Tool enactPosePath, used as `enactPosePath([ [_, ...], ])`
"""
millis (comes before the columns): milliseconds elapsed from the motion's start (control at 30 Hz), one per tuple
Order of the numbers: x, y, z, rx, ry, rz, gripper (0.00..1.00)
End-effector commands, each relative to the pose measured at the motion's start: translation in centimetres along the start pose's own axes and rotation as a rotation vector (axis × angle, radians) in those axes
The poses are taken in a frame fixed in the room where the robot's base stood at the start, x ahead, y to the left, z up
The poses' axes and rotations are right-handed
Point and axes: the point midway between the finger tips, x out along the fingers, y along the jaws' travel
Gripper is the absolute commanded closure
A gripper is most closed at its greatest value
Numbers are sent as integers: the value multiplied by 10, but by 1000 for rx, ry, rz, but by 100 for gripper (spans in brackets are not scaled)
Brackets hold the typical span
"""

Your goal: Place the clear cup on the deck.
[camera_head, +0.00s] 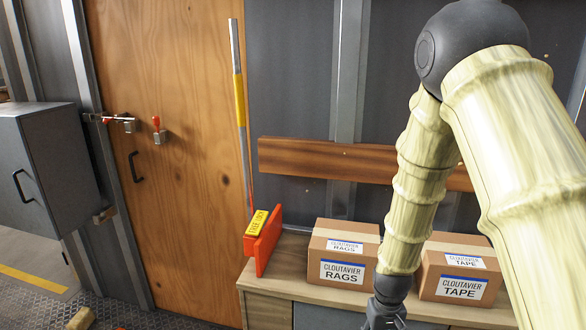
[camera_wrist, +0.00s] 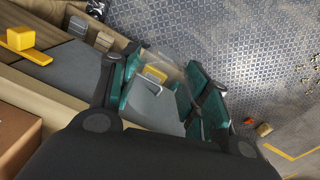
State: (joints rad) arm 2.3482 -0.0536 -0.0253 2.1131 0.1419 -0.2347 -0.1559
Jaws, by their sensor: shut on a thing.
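My gripper (camera_wrist: 163,76) shows in the wrist view with its teal fingers either side of a faint, see-through shape. This looks like the clear cup (camera_wrist: 172,60), held between the fingers, though its outline is hard to make out. A grey surface with a yellow patch lies behind it. In the head view my gripper (camera_head: 385,316) is at the bottom edge, in front of the cabinet, with its fingers cut off. The cup does not show there. I cannot tell which surface is the deck.
A wooden cabinet top (camera_head: 290,284) bears a rags box (camera_head: 343,272), a tape box (camera_head: 457,288) and a red upright piece (camera_head: 264,243) with a yellow label. The wrist view shows a yellow block (camera_wrist: 20,36) at upper left and patterned metal floor (camera_wrist: 255,45) at right.

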Motion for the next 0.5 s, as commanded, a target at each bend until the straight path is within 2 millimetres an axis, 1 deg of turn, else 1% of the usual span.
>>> enactPosePath([
  [33, 12, -10, 3, 5, -5, -4, 72],
  [100, 25, -22, 6, 16, -4, -10, 72],
  [200, 39, -35, 8, 27, -4, -16, 72],
  [300, 46, -43, 10, 34, -3, -20, 72],
  [500, 50, -47, 12, 39, -2, -23, 72],
])
